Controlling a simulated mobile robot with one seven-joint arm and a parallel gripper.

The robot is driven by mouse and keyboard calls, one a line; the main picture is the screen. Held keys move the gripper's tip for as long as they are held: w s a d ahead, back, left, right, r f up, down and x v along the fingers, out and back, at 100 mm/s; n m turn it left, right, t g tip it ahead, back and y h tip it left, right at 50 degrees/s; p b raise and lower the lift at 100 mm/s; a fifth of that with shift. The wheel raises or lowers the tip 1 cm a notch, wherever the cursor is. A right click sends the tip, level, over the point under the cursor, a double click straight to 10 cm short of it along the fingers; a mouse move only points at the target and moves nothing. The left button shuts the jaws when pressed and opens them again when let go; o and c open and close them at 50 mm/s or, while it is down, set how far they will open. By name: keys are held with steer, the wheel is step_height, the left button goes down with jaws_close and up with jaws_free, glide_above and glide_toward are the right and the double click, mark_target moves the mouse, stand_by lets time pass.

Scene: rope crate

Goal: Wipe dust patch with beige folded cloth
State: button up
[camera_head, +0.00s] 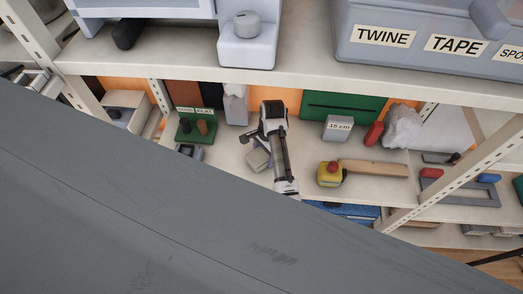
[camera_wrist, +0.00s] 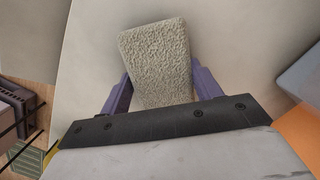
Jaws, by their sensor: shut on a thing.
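The beige folded cloth (camera_wrist: 155,62) is a thick, rough-textured block between the two purple fingers of my gripper (camera_wrist: 158,88) in the wrist view. The fingers are shut on its sides, and its far end sticks out past them. In the head view my gripper (camera_head: 262,162) is over the middle of the cream shelf, with the cloth (camera_head: 258,160) at its end. I cannot tell whether the cloth touches the shelf. No dust patch is clearly visible on the shelf; the arm and cloth hide part of it.
A green block holder (camera_head: 197,127) stands left of the gripper. A grey box marked 15 cm (camera_head: 338,128), a yellow-and-red item (camera_head: 330,174) and a wooden board (camera_head: 375,168) are to the right. The upper shelf (camera_head: 300,80) overhangs behind. A large grey surface fills the foreground.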

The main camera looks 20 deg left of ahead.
steer(key=shift+s+d+f, duration=0.15)
steer(key=shift+s+d, duration=0.25)
steer(key=shift+d, duration=0.25)
steer(key=shift+s+d, duration=0.25)
steer(key=shift+d, duration=0.2)
steer(key=shift+s+d, duration=0.2)
steer(key=shift+d, duration=0.15)
steer(key=shift+s+d+r, duration=0.15)
steer(key=shift+s+d, duration=0.2)
steer(key=shift+d, duration=0.3)
steer(key=shift+s+d+r, duration=0.15)
steer(key=shift+s+d, duration=0.2)
steer(key=shift+d, duration=0.3)
steer(key=shift+w+r, duration=0.2)
steer(key=shift+r, duration=0.4)
steer(key=shift+s+r, duration=0.15)
steer(key=shift+r, duration=0.05)
